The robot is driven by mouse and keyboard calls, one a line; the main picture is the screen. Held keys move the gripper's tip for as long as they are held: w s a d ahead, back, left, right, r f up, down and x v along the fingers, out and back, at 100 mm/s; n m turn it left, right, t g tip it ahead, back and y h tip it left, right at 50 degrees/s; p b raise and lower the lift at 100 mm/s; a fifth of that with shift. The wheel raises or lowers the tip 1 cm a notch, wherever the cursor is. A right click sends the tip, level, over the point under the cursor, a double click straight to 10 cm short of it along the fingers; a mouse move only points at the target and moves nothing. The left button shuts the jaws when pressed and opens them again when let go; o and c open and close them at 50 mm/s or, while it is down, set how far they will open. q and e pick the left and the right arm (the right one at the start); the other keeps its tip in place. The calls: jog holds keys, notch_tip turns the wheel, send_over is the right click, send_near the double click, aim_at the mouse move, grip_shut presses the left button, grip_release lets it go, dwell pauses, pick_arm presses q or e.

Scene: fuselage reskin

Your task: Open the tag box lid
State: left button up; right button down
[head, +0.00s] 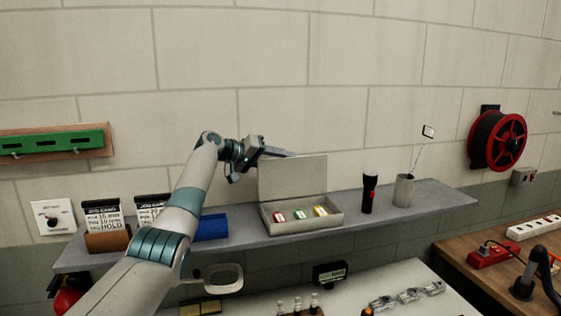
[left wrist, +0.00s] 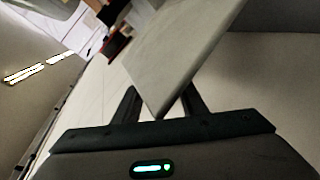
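The tag box (head: 305,224) is a shallow grey box on the wall shelf. Its lid (head: 292,178) stands raised, roughly upright, at the back of the box. Red, green and yellow tags (head: 299,214) show inside. My left gripper (head: 276,152) is at the lid's upper left edge, with its tips partly hidden there. In the left wrist view the lid's corner (left wrist: 172,75) covers the fingertips, and the two dark fingers stand apart around that corner. I cannot tell whether they touch the lid. My right gripper is out of view.
On the grey shelf (head: 262,240) stand a black flashlight (head: 369,192) and a grey cup (head: 404,190) right of the box. Lower benches hold small items. The wall is close behind.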

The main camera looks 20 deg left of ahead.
pick_arm(q)
jog(key=shift+f, duration=0.1)
jog(key=shift+s+a+b, duration=0.2)
jog(key=shift+a+b, duration=0.1)
jog(key=shift+b, duration=0.05)
jog(key=b+v, duration=0.7)
jog(key=v, duration=0.9)
jog(key=shift+s+a+r, duration=0.2)
jog(key=shift+s+r, duration=0.05)
jog(key=shift+r, duration=0.1)
